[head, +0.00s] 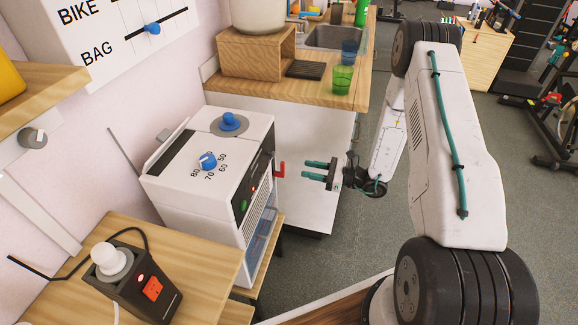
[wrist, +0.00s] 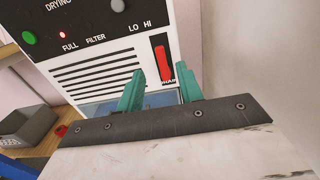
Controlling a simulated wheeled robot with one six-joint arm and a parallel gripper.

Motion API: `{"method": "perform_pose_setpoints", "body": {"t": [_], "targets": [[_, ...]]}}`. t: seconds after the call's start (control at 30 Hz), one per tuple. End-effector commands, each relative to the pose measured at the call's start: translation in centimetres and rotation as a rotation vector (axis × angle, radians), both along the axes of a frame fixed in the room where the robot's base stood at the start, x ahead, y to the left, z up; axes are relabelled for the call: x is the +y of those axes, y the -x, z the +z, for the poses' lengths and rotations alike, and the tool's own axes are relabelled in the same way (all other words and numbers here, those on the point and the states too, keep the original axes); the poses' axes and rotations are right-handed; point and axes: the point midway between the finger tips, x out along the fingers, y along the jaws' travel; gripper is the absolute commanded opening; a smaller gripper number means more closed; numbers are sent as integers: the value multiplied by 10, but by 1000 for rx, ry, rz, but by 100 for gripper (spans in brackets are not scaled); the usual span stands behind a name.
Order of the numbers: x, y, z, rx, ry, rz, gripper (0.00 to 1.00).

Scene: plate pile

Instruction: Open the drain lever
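The drain lever is a small red handle (head: 281,169) on the right side of the white dryer-like machine's front (head: 228,160). In the wrist view the red lever (wrist: 164,62) stands upright in a dark slot, with a partly hidden label below it. My gripper (head: 305,169) is a short way to the right of the lever in the head view, pointing at it, with a gap between. In the wrist view its two green fingers (wrist: 160,88) are apart and empty, and the lever shows between them, nearer the right finger. The lever's lower end is close to the finger line.
The machine front has a green button (wrist: 29,38), a red light, vents and a bluish clear window below. A wooden table (head: 190,250) with a dark device (head: 133,283) stands at the front left. A counter (head: 300,92) with cups is behind.

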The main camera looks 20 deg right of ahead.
Motion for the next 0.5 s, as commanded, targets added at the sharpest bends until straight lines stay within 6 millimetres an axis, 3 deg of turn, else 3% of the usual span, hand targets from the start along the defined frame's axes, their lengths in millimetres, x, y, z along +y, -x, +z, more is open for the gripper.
{"method": "perform_pose_setpoints", "body": {"t": [0.5], "targets": [[57,-41,-1,1,-1,0,36]]}}
